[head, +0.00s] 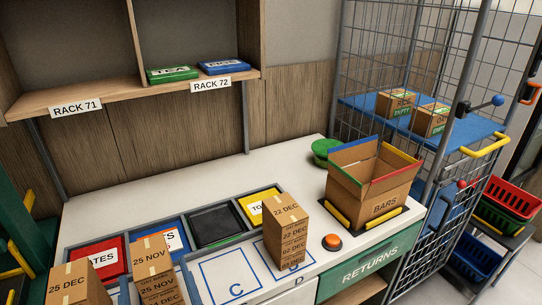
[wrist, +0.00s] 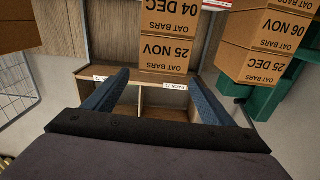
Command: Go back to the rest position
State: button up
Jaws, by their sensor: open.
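My gripper (wrist: 160,77) shows in the wrist view with its two blue-grey fingers spread wide apart. Nothing is held between them. Behind the fingers are the wooden rack (wrist: 180,128) and a stack of oat bar boxes (wrist: 168,50) dated 25 NOV and 04 DEC. The boxes stand beyond the fingertips, apparently apart from them. An open carton (head: 385,188) marked BARS stands at the right end of the white counter (head: 150,215).
Box stacks (head: 152,265) and (head: 288,225) stand at the counter's front. Coloured trays (head: 215,241) line the counter. An orange button (head: 332,242) sits before the carton. A wire cage (head: 370,45) stands at right. More boxes (wrist: 265,45) show in the wrist view.

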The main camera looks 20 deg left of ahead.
jog(key=shift+m+t, duration=0.5)
jog(key=shift+t, duration=0.1)
jog(key=w+r, duration=0.1)
jog(key=w, duration=0.1)
jog(key=w+r, duration=0.2)
jog(key=shift+d, duration=0.15)
jog(key=w+d+r+n+g+h+p, duration=0.1)
jog(key=w+d+r+n+h+p, duration=0.3)
jog(key=w+d+p, duration=0.45)
jog(key=w+d+r+n+g+h+p, duration=0.1)
jog(key=w+d+r+n+h+p, duration=0.1)
jog(key=w+d+n+p, duration=0.6)
jog(key=s+d+f+m+g+h+b, duration=0.25)
jog(key=d+f+m+b, duration=0.2)
jog(key=d+f, duration=0.4)
jog(key=s+d+f+m+g+h+b, duration=0.1)
jog(key=d+f+m+g+h+b, duration=0.25)
jog(key=d+f+m, duration=0.4)
jog(key=s+d+f+m+g+b, duration=0.1)
jog(key=s+d+f+m+g, duration=0.2)
jog(key=s+d, duration=0.3)
jog(key=s+d+f+m+g+h+b, duration=0.1)
jog(key=s+d+f+m+g+b, duration=0.1)
jog(key=s+d, duration=0.5)
jog(key=f+m+g, duration=0.1)
jog(key=m, duration=0.1)
jog(key=shift+s+d+f+m, duration=0.15)
jog(key=shift+d+f+m, duration=0.15)
jog(key=shift+d+f, duration=0.1)
